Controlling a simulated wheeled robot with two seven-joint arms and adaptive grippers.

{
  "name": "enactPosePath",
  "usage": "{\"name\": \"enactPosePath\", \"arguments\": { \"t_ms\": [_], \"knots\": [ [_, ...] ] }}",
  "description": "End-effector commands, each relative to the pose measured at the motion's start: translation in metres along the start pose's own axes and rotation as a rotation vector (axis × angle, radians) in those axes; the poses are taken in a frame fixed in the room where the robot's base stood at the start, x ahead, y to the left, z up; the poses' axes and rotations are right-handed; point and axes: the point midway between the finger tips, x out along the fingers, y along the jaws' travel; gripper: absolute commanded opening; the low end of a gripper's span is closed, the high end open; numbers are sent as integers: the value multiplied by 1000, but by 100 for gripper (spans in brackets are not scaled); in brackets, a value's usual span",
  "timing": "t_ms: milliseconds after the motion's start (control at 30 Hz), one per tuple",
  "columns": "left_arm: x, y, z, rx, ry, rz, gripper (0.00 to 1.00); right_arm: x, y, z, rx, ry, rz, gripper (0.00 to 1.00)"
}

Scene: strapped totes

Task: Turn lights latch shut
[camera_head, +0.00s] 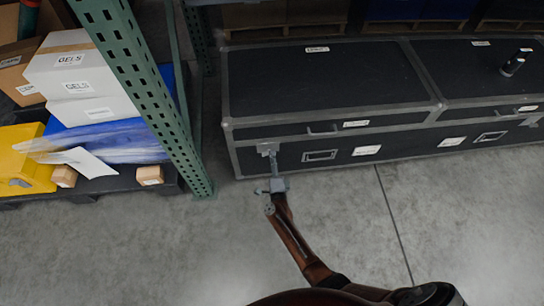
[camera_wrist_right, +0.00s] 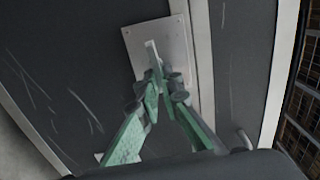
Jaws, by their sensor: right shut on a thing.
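The latch (camera_head: 266,148) is a grey metal plate with a small lever on the front of a long black case (camera_head: 310,80), near its left corner. The case has grey metal edges, and its labels are too small to read. In the right wrist view, the light latch plate (camera_wrist_right: 178,42) carries a thin lever (camera_wrist_right: 151,52). My right gripper (camera_head: 274,162) reaches the case front from below. Its greenish fingers (camera_wrist_right: 163,80) are closed on the lever's lower end, which they partly hide. My left gripper is not in view.
A green perforated rack post (camera_head: 150,85) stands left of the case. Beside it are white GELS boxes (camera_head: 80,75) and a yellow bin (camera_head: 22,160) on a dark pallet. A black cylindrical object (camera_head: 513,64) sits on the case's right part. The concrete floor in front is clear.

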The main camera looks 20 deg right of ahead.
Motion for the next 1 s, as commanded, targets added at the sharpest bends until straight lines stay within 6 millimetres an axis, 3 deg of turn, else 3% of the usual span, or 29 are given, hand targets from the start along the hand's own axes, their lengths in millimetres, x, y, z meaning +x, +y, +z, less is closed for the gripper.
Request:
{"name": "enactPosePath", "arguments": {
  "t_ms": [700, 733, 1000],
  "knots": [
    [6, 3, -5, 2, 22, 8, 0, 3, -3, -3, 71, 4, -6, 0],
    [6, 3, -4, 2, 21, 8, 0, 3, -3, -3, 71, 4, -6, 8],
    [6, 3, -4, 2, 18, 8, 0, 3, -2, -3, 70, 5, -6, 23]
  ]
}}
